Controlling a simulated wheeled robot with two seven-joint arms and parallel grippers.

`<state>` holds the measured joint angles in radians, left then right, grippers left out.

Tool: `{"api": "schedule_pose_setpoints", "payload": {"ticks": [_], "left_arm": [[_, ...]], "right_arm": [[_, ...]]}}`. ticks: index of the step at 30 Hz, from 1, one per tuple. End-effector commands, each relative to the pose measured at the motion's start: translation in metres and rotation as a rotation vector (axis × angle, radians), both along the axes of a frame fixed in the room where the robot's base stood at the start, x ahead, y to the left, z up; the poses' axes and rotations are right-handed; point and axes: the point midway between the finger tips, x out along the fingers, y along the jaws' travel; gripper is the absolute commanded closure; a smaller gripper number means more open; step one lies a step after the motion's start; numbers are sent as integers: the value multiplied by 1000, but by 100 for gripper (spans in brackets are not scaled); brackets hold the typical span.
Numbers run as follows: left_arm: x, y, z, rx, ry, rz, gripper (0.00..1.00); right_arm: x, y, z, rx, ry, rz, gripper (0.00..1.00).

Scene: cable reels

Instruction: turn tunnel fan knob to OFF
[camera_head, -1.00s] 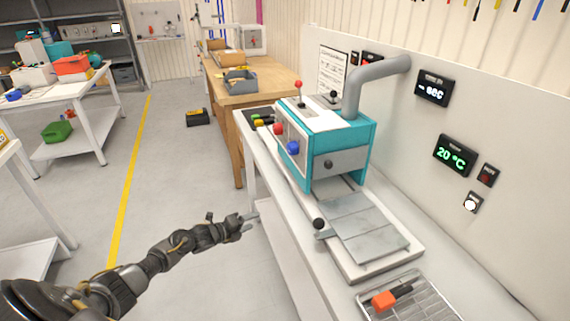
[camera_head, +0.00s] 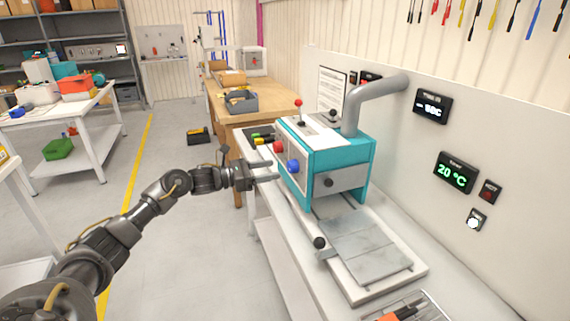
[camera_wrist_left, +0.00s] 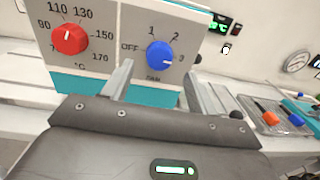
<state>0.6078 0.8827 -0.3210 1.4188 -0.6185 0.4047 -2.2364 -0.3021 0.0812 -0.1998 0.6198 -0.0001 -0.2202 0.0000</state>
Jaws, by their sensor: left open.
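The teal and grey machine (camera_head: 340,157) stands on the white bench and has a red knob and a blue knob on its front panel. The blue fan knob (camera_head: 293,166) also shows in the left wrist view (camera_wrist_left: 160,54), with OFF at its left and 1, 2 and a partly hidden mark around it. Its pale pointer mark is on the right side, away from OFF. My left gripper (camera_head: 270,170) is open and empty, just short of the panel. In the wrist view its fingers (camera_wrist_left: 157,85) flank the area just below the blue knob, apart from it.
The red temperature knob (camera_wrist_left: 69,39) sits left of the blue one. A black ball-ended lever (camera_head: 320,242) stands at the front of the machine's plate. A wire tray (camera_head: 432,308) lies at the near right. Open floor is to the left.

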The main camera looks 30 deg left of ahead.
Motion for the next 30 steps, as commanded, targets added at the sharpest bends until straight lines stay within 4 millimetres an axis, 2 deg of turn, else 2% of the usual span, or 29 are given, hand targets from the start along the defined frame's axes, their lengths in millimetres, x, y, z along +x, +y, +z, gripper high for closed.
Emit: {"api": "schedule_pose_setpoints", "payload": {"ticks": [1, 9, 21, 23, 30], "left_arm": [[8, -8, 5, -4, 0, -2, 42], [34, -33, 2, -2, 1, 1, 42], [40, -38, 0, 0, 1, 1, 42], [40, -38, 0, 0, 1, 1, 47], [40, -38, 0, -1, 1, 1, 78]], "right_arm": [[0, 0, 8, 0, 0, 0, 48], [2, 0, 20, 0, -2, 0, 48], [2, 2, 21, 3, -3, -1, 48], [2, 2, 21, 3, -3, -1, 48], [2, 2, 21, 3, -3, -1, 48]]}}
